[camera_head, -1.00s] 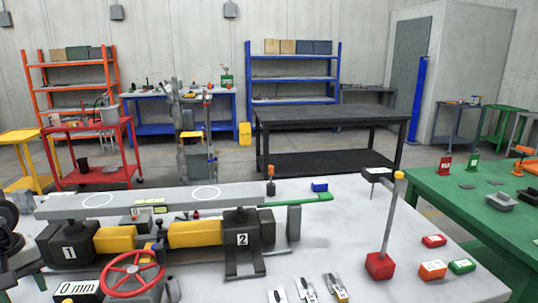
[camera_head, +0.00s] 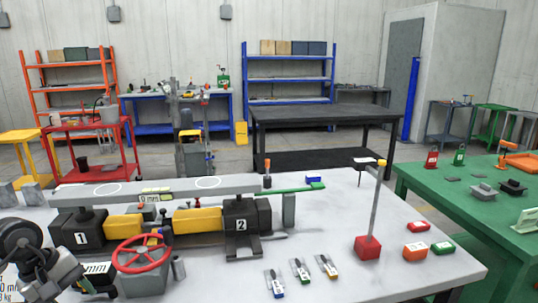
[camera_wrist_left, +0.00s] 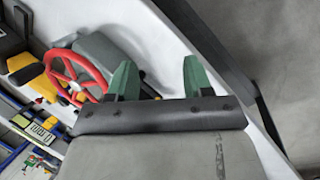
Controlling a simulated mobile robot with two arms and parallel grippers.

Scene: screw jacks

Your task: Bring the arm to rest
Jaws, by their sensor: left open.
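My left arm (camera_head: 60,270) shows at the lower left corner of the head view, beside the grey workbench (camera_head: 320,225). In the left wrist view my left gripper (camera_wrist_left: 160,78) has two green fingers spread wide, with nothing between them. The red handwheel (camera_head: 140,253) of the screw jack rig stands to the right of the arm in the head view. Jacks 1 (camera_head: 80,232) and 2 (camera_head: 243,222) stand under a long grey beam (camera_head: 160,190). My right gripper is not in view.
A post on a red base (camera_head: 368,247) stands at the bench's right, near red, orange and green blocks (camera_head: 415,251). Several small tools (camera_head: 300,270) lie at the front. A green table (camera_head: 440,185) is at the right. The bench middle is clear.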

